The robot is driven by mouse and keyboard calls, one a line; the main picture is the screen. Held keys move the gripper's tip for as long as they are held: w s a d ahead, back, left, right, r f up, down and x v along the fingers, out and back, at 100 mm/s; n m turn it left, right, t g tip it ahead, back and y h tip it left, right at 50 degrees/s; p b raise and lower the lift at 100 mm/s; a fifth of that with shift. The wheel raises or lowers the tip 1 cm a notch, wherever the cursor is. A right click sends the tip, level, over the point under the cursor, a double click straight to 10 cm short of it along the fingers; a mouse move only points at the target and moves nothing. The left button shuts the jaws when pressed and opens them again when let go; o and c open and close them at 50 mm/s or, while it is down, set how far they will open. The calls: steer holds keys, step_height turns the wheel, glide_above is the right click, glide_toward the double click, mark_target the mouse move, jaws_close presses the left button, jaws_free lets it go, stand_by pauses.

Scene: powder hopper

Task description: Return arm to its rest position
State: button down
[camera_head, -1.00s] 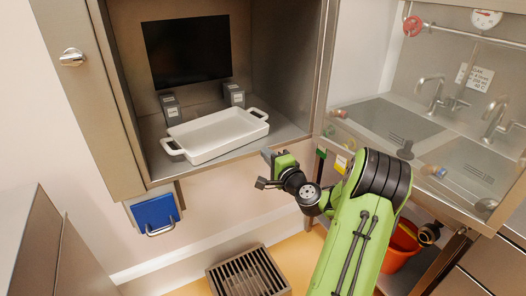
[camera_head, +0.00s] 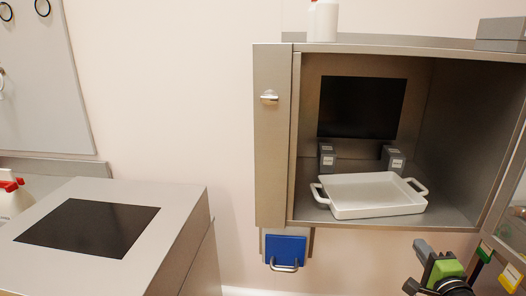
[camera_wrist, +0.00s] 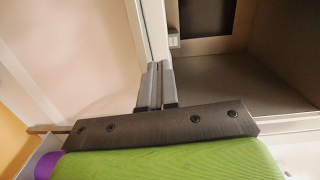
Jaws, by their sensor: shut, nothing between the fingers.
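My gripper (camera_head: 421,248) is at the lower right of the head view, below the front edge of the open cabinet (camera_head: 272,140). Its green body and dark wrist show beside it, and the rest of my arm is mostly out of frame. In the wrist view the two grey fingers (camera_wrist: 155,88) lie side by side, closed, with nothing seen between them. They point toward the cabinet's edge. A white two-handled tray (camera_head: 372,194) sits on the cabinet floor, apart from my gripper.
Two small grey labelled blocks (camera_head: 327,158) stand behind the tray, near a dark panel (camera_head: 361,107). A blue item with a handle (camera_head: 285,249) hangs below the cabinet. A metal counter (camera_head: 176,213) with a black plate (camera_head: 88,228) stands left.

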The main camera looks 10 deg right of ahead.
steer(key=a+n+g+y, duration=0.7)
steer(key=a+n, duration=0.8)
steer(key=a, duration=1.1)
steer(key=s+a+r+n+g+h+p, duration=0.1)
steer(key=s+a+r+n+g+h, duration=0.15)
steer(key=s, duration=0.75)
steer(key=s+a+r+n+g+h, duration=0.1)
steer(key=s+a+n+g, duration=0.15)
steer(key=s, duration=0.75)
step_height(320, 180, up, 12)
steer(key=p, duration=1.2)
steer(key=shift+w+f, duration=0.15)
steer(key=shift+f, duration=0.1)
